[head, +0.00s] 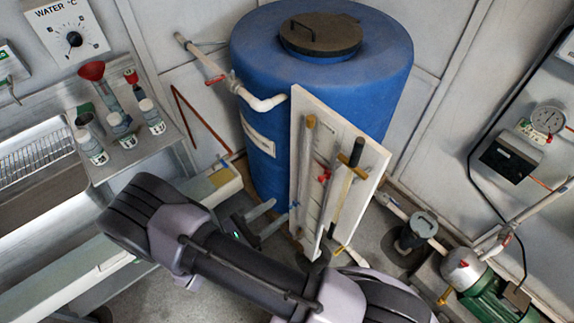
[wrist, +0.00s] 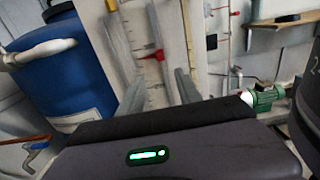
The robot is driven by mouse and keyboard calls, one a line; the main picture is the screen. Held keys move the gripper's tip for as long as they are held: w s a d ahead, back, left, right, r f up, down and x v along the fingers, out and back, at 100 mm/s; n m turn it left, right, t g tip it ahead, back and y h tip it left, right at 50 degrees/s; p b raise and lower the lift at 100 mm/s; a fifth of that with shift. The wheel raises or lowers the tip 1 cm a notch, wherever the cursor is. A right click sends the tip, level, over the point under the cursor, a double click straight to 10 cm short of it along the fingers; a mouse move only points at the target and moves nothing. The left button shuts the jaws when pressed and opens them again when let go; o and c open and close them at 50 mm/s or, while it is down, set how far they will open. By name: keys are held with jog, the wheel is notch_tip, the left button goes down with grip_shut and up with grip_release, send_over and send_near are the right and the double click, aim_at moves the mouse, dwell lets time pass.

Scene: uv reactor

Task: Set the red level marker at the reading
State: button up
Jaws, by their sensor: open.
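The red level marker (head: 324,177) sits on a white upright board (head: 356,141) in front of the blue tank. In the wrist view the red marker (wrist: 150,56) is a pointed red piece beside a strip with scale ticks (wrist: 155,25). A grey upright bar or tube (wrist: 113,40) stands left of it. My gripper (head: 280,208) is open, left of the board and lower than the marker. In the wrist view my open gripper (wrist: 158,76) has one finger on each side below the marker, with nothing held. The scale's figures and the level are too small to read.
The blue tank (head: 318,85) stands behind the board, with a white pipe (head: 262,102) at its left. A bench with bottles (head: 123,128) and a sink (head: 40,195) are at left. A green pump (head: 490,298) and pipes lie at lower right.

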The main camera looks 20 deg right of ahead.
aim_at(320, 180)
jog(key=b+x, duration=0.1)
jog(key=x, duration=0.7)
jog(key=b+x, duration=0.2)
jog(key=x, duration=0.7)
jog(key=shift+d+f, duration=0.2)
jog(key=shift+d, duration=0.05)
grip_shut()
dwell(0.4)
